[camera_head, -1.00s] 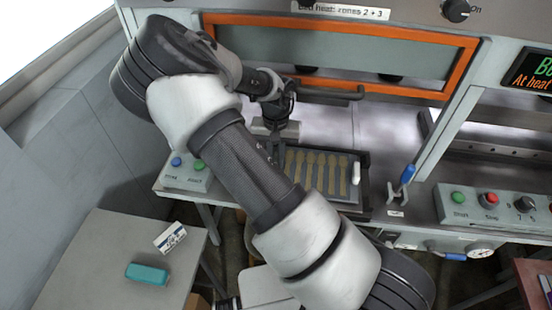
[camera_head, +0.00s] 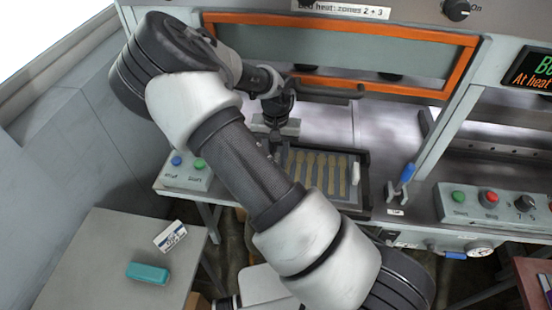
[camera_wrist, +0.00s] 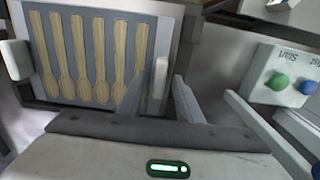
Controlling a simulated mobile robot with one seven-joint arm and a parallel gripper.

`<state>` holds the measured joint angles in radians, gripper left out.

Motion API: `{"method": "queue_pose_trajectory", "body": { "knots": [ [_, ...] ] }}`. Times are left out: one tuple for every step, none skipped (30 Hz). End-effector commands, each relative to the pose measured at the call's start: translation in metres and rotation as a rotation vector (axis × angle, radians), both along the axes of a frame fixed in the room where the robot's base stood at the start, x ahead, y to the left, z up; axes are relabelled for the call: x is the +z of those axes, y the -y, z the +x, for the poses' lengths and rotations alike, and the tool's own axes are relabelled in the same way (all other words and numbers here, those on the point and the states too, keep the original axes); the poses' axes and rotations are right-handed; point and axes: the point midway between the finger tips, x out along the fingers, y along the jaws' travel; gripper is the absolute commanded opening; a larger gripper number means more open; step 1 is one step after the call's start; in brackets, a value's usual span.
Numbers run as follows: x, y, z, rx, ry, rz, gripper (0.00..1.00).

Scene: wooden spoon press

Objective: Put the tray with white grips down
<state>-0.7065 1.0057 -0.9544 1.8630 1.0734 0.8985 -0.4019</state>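The tray with white grips (camera_head: 310,188) lies level at the front of the press bed and holds a row of wooden spoons (camera_head: 318,172). Its right white grip (camera_head: 356,173) is visible in the head view; the left one is hidden behind my arm. In the wrist view the tray (camera_wrist: 66,12) fills the upper left, with one white grip (camera_wrist: 15,60) at the far left and the near one (camera_wrist: 161,78) by my fingers. My gripper (camera_wrist: 164,88) is open, its fingers on either side of the near grip with gaps showing. In the head view my gripper (camera_head: 275,150) is at the tray's left edge.
An orange-framed press window (camera_head: 340,25) stands behind the tray. A button box (camera_head: 187,170) is left of it; a blue-handled lever (camera_head: 406,175) and a control panel (camera_head: 490,203) are right. A side table (camera_head: 110,245) carries a teal block (camera_head: 147,273) and a small box.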

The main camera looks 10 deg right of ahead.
Motion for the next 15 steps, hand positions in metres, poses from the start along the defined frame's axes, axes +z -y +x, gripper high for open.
{"method": "queue_pose_trajectory", "body": {
  "knots": [
    [0.008,-0.001,0.001,0.001,0.005,0.003,0.32],
    [0.014,0.000,0.001,0.001,0.004,0.003,0.32],
    [0.022,0.000,0.001,0.000,0.006,0.003,0.32],
    [0.027,0.000,0.001,0.001,0.004,0.003,0.32],
    [0.032,-0.001,0.001,0.001,0.004,0.004,0.32],
    [0.039,-0.001,0.001,0.000,0.003,0.003,0.32],
    [0.043,0.000,0.000,0.001,0.003,0.003,0.32],
    [0.048,-0.001,0.001,0.001,0.003,0.003,0.32],
    [0.053,-0.001,0.000,0.001,0.002,0.002,0.32],
    [0.056,-0.001,0.001,0.001,0.003,0.002,0.32],
    [0.059,-0.001,0.001,0.002,0.002,0.002,0.32],
    [0.061,0.000,0.000,0.001,0.001,0.001,0.32],
    [0.063,0.000,0.000,0.001,0.000,0.001,0.32],
    [0.064,0.000,0.000,0.000,0.000,0.001,0.32],
    [0.065,0.000,0.000,0.000,0.000,0.001,0.32]
  ]
}}
